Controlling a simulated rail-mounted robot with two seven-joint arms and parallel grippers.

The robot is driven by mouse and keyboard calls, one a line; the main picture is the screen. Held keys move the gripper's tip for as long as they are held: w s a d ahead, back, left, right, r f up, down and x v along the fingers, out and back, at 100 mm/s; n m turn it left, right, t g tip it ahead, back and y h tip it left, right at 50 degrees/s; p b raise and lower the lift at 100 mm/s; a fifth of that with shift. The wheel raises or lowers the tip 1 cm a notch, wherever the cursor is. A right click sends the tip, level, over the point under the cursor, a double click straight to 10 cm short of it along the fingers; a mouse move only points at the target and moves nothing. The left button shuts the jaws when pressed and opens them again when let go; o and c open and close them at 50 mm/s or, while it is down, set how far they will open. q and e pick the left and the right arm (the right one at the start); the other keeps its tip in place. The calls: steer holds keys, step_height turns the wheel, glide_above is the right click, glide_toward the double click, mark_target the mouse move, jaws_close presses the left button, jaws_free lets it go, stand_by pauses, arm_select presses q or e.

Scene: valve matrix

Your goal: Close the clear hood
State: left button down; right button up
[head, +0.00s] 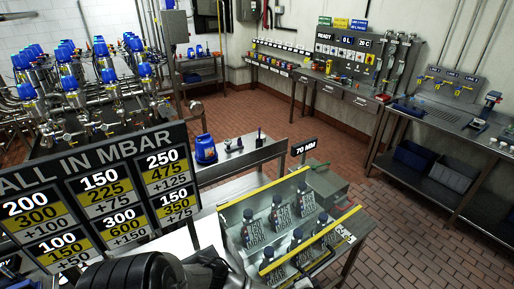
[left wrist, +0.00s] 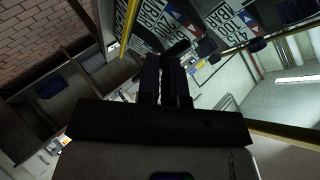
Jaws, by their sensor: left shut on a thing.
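The clear hood (head: 262,192) has see-through panels with yellow edges and stands at the front middle of the head view. Several dark labelled units (head: 279,212) stand in rows inside or behind its panels. In the left wrist view a yellow edge (left wrist: 131,25) and the labels show at the top. My left gripper (head: 208,268) is at the hood's near left side, partly hidden by my dark arm. In the left wrist view its fingers (left wrist: 164,72) are together on a small dark part (left wrist: 175,49), seemingly the hood's handle; contact is too dark to make out. My right gripper is not in view.
A black and yellow "ALL IN MBAR" board (head: 95,200) stands close on the left. A blue container (head: 205,149) sits on the bench behind. Brick floor (head: 400,215) is open at right.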

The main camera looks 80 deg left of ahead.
arm_select(q)
steer(key=shift+s+a+f, duration=0.25)
steer(key=shift+f, duration=0.05)
steer(key=d+f+p+v, duration=0.1)
steer(key=p+v, duration=0.1)
steer(key=v, duration=1.1)
steer(key=shift+w+f+p, duration=0.25)
steer(key=shift+w+p, duration=0.1)
steer(key=shift+w, duration=0.05)
steer(key=shift+d, duration=0.1)
